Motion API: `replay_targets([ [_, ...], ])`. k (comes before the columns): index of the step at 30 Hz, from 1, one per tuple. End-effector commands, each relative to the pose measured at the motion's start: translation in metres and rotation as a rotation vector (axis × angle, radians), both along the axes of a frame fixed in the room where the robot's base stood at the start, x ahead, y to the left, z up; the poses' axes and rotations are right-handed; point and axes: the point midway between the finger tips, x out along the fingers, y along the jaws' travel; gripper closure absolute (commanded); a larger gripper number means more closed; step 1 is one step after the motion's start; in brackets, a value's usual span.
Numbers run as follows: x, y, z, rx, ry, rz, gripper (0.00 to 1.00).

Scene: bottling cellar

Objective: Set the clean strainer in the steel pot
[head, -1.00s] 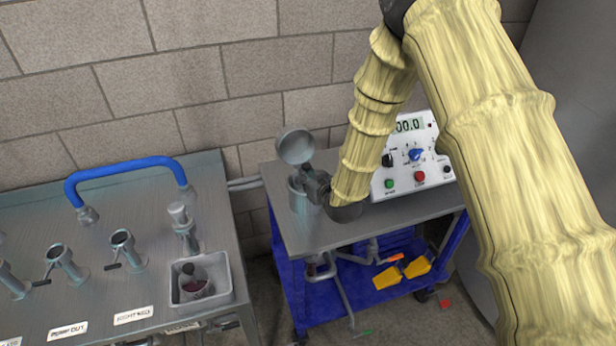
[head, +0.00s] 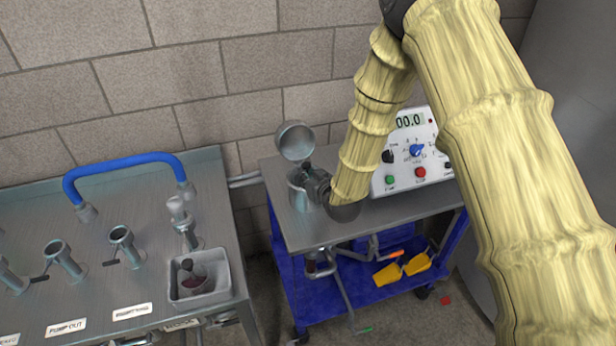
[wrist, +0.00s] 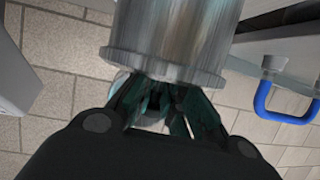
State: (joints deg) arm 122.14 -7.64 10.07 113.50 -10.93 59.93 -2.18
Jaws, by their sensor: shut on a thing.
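The steel pot (head: 296,198) stands on the cart's top, its round lid (head: 295,141) swung up behind it. My gripper (head: 311,178) is at the pot's mouth, coming in from the right. In the wrist view the pot (wrist: 168,35) fills the top middle, its rim close to my gripper's fingers (wrist: 165,105). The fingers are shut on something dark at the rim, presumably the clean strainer. It is mostly hidden, and I cannot tell how deep it sits. A small wine-stained vessel (head: 193,279) leans in the grey tray (head: 228,284) on the left bench.
A white control box (head: 432,171) stands on the cart, right of my forearm. A blue pipe (head: 122,169) and several steel valve stubs rise from the left bench. Yellow scoops (head: 389,274) lie on the cart's blue lower shelf. A block wall is behind.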

Motion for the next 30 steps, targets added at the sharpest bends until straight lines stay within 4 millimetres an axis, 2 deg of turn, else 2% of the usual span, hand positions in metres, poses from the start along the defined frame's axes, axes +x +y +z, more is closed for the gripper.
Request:
replay_targets([
  [10,-0.0015,0.0,-0.003,-0.001,0.005,0.001,1.0],
  [11,-0.0015,0.0,-0.0031,-0.001,0.005,0.001,0.87],
  [14,-0.0016,0.0,-0.0034,-0.001,0.005,0.001,0.69],
  [19,-0.0019,0.0,-0.0037,-0.001,0.006,0.001,0.63],
  [30,-0.0041,-0.0012,-0.0049,-0.002,0.01,0.0,0.63],
])
